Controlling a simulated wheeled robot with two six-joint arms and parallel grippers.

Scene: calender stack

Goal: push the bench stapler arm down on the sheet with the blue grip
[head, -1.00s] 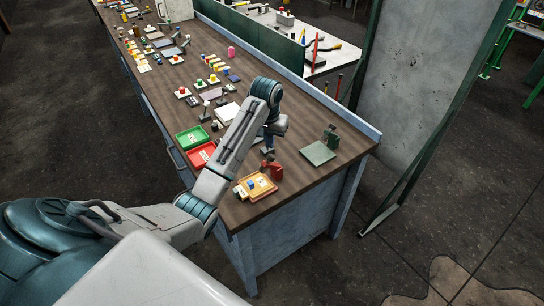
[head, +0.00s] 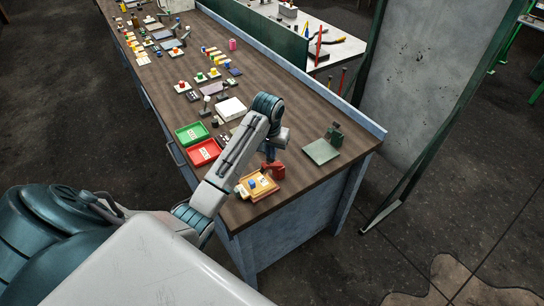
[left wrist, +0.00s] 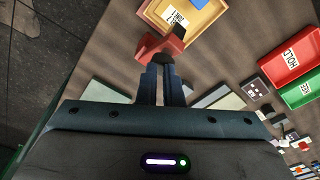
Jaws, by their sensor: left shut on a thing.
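The red bench stapler (head: 274,171) stands at the corner of an orange tray (head: 268,190) near the bench's front end. A pale sheet with a blue grip (head: 252,183) lies in that tray. In the left wrist view the red stapler (left wrist: 150,45) shows just beyond my fingertips, with the tray (left wrist: 205,22) behind it. My left gripper (left wrist: 163,68) is shut on the stapler's dark end, with the fingers pointing down at it. In the head view my left gripper (head: 270,155) partly hides the stapler's top. My right gripper is not in view.
A green tray (head: 192,133) and a red tray (head: 203,151) lie left of my arm. A grey-green plate with a dark post (head: 321,151) stands to the right. Sheets with coloured grips fill the far bench. Bare wood lies between the stapler and the plate.

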